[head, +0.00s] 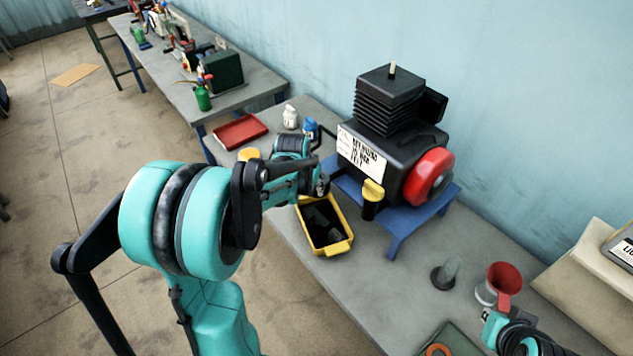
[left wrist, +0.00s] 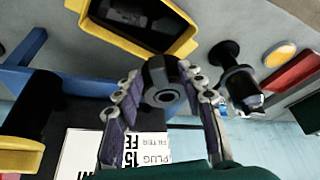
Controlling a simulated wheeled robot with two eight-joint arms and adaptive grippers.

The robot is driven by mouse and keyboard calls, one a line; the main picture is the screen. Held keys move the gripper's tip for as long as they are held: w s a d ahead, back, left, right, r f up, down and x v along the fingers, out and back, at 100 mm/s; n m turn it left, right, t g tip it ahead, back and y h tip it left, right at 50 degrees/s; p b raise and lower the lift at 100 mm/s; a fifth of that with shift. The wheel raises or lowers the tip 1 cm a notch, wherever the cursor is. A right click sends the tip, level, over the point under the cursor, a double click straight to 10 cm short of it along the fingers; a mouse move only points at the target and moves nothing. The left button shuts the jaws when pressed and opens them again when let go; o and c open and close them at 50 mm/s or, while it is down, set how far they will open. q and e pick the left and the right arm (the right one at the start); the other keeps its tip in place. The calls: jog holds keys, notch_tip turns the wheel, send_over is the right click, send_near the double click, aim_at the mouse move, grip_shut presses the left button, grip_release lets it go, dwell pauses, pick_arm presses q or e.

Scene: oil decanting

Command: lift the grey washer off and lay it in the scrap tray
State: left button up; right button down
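My left gripper (head: 322,186) is beside the lower front of the black engine. In the left wrist view, its fingers (left wrist: 160,84) stand on both sides of a dark grey hexagonal piece (left wrist: 155,72) with a round grey ring (left wrist: 163,110) at its near end. I cannot tell whether the fingers press on it, or whether that ring is the grey washer. A red tray (head: 238,131) lies at the table's far left end and also shows in the left wrist view (left wrist: 292,72). My right gripper (head: 497,322) is partly visible at lower right; its fingers are unclear.
The yellow-rimmed black pan (head: 301,215) is below my left gripper. The engine (head: 400,150) stands on a blue stand (head: 412,222). A yellow-topped black cylinder (head: 372,203), a red funnel (head: 505,277) and a dark tray (head: 462,340) are nearby.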

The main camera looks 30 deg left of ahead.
pick_arm(q)
grip_shut()
jog(key=shift+r, duration=0.2)
jog(key=shift+r+p, duration=0.6)
